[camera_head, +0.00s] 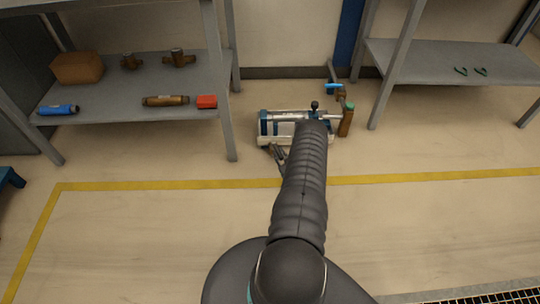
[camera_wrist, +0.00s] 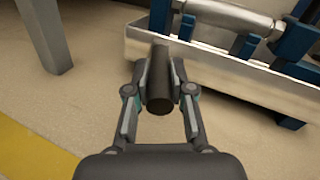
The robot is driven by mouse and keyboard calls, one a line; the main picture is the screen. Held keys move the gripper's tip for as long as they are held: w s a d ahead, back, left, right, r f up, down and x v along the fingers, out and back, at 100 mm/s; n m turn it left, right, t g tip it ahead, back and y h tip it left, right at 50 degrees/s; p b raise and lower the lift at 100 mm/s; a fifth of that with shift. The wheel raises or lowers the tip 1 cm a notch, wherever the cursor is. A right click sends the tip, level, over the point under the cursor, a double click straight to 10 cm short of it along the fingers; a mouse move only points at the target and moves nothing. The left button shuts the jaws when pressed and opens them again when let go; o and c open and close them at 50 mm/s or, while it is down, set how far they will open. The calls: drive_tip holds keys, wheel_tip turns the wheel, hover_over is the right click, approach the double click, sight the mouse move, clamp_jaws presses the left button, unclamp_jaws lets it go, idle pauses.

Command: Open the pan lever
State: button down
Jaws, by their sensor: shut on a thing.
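The meter testbench (camera_head: 268,126) is a low unit with a pale pan and blue supports on the floor between two shelves. Its pan (camera_wrist: 225,66) shows as a pale trough in the wrist view, with a silver cylinder (camera_wrist: 235,17) above it. My gripper (camera_wrist: 160,78) is shut on a short dark round bar (camera_wrist: 160,98), apparently the pan lever's handle, in front of the pan wall. The bar's far end and its joint to the bench are not clear. In the head view my gripper (camera_head: 278,156) is beside the bench's lower left front, partly hidden by my arm.
The left shelf (camera_head: 100,112) holds a brown box (camera_head: 77,67), a blue cylinder (camera_head: 58,109), a red piece (camera_head: 206,102) and brass fittings. A pipe with a blue handle (camera_head: 333,85) stands behind the bench. A grey shelf leg (camera_wrist: 46,35) is at the wrist view's left.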

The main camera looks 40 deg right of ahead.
drive_tip(key=shift+a, duration=0.1)
drive_tip(key=c, duration=1)
unclamp_jaws()
drive_tip(key=shift+s+a, duration=0.1)
drive_tip(key=shift+s, duration=0.4)
drive_tip(key=v, duration=1.1)
drive_tip(key=shift+a, duration=0.1)
drive_tip(key=shift+w, duration=0.1)
